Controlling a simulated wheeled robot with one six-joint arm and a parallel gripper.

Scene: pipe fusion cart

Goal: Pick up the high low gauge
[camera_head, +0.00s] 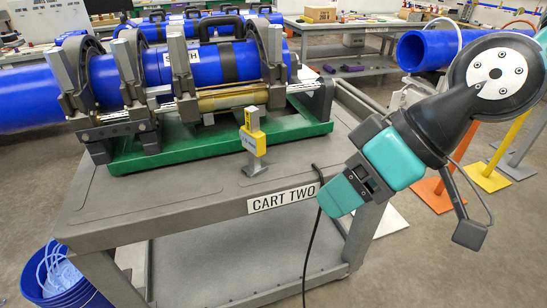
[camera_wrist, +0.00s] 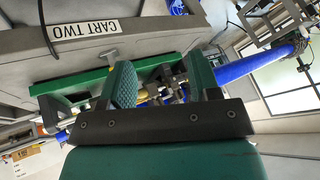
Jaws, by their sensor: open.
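The high low gauge (camera_head: 254,137), a small upright yellow and grey tool, stands on the bare front part of the cart top in the head view, in front of the green base of the pipe machine. My gripper (camera_head: 345,191) is to the right of the gauge and apart from it, by the cart's front right corner. In the wrist view, my gripper (camera_wrist: 163,78) shows two spread teal fingers with nothing held between them. Small grey and yellow parts show beyond the fingers there, but I cannot tell whether the gauge is among them.
The grey cart (camera_head: 150,208) carries a "CART TWO" label (camera_head: 283,198) on its front edge. A clamp machine with a blue pipe (camera_head: 205,66) fills its back. A dark cable (camera_head: 312,230) hangs over the front edge. A blue bucket (camera_head: 70,288) stands at lower left.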

